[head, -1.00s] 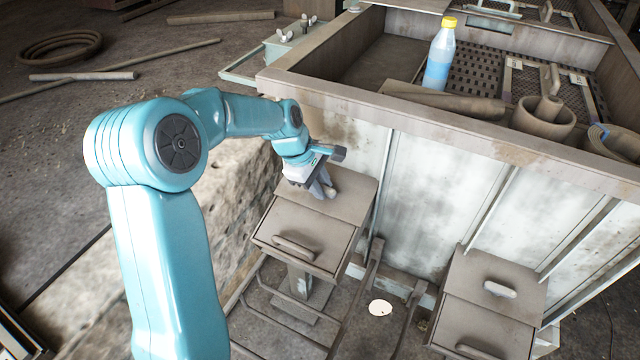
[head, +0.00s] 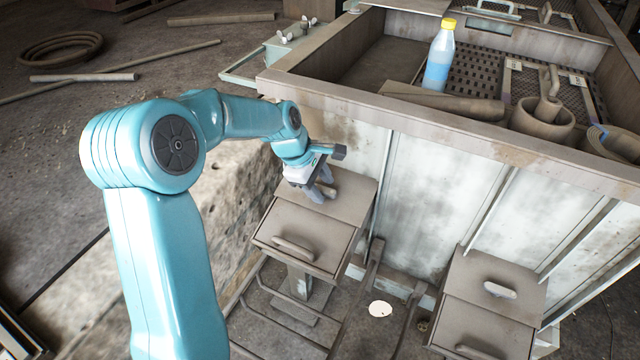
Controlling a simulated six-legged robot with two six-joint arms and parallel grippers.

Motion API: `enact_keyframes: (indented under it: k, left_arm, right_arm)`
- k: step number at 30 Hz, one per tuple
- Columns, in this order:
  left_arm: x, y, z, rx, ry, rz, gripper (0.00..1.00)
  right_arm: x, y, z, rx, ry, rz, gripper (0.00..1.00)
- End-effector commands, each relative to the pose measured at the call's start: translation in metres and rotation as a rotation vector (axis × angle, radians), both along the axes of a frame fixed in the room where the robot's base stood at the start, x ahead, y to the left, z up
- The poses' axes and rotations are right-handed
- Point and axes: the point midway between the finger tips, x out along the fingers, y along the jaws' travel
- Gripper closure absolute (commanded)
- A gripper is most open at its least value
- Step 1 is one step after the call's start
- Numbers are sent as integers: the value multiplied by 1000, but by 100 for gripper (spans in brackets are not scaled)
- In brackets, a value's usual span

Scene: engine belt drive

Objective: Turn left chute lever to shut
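The left chute (head: 285,232) is a brown-grey box against the side of the large bin, with a handle (head: 293,249) on its sloping front lid. The left chute lever (head: 329,191) is a small grip on the box's flat top, partly hidden by my gripper. My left gripper (head: 321,188) is at the lever, pointing down. Its two dark fingers stand a little apart with the lever's end showing between them; I cannot tell whether they touch it. My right gripper is not in view.
A second chute (head: 490,315) with its own lever (head: 500,289) stands to the right. The bin's rim (head: 440,125) rises behind, with a blue bottle (head: 438,62) and a mortar (head: 543,118) inside. Metal rails (head: 290,312) lie on the floor below.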

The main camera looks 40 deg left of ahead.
Motion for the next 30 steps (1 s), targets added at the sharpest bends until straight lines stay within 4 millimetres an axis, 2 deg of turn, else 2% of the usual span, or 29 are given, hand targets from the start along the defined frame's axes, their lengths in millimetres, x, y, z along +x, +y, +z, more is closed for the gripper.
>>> enact_keyframes:
  k: [4,7,21,25,30]
  left_arm:
    - [-1,1,3,0,1,0,53]
    - [-5,3,14,1,-1,1,53]
    - [-45,24,122,3,-3,2,53]
    - [-52,27,140,2,-2,1,53]
    - [-56,29,150,0,-1,0,53]
  right_arm:
    - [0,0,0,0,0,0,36]
    - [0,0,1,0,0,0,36]
    - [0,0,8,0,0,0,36]
    - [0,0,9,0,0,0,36]
    - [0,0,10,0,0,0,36]
